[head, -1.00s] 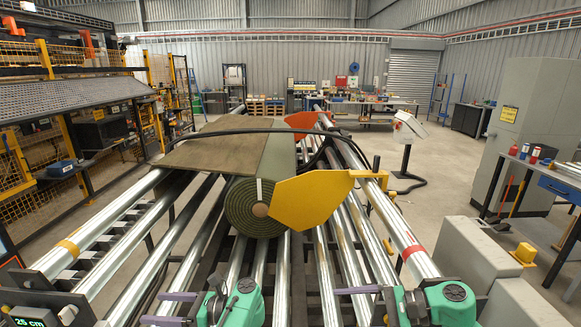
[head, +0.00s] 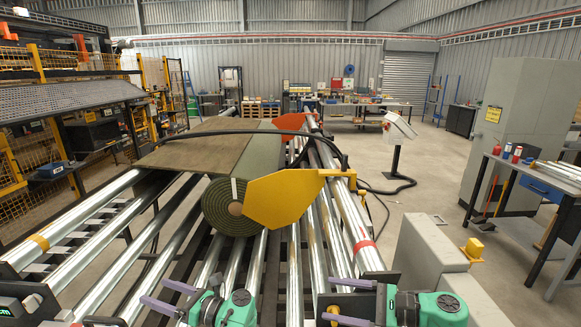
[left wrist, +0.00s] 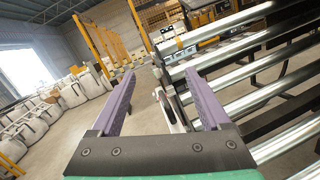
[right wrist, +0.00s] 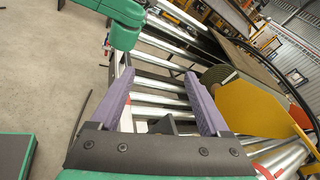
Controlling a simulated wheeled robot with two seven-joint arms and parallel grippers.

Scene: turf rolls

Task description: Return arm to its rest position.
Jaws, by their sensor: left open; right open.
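My left gripper (head: 168,297) is at the bottom of the head view, low over the near end of the rollers. Its two purple fingers are apart and empty, also in the left wrist view (left wrist: 165,95). My right gripper (head: 345,302) is right of it, over the near roller ends. Its purple fingers are spread with nothing between them in the right wrist view (right wrist: 160,100). Both green wrists are side by side. The green turf roll (head: 228,207) lies farther off on the rollers, beside the yellow plate (head: 285,200), clear of both grippers.
Long steel rollers (head: 90,240) run away from me. A grey cabinet (head: 440,265) stands close to the right arm, with a workbench (head: 535,185) beyond it. A yellow-framed rack (head: 45,130) lines the left. Open floor lies on the right.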

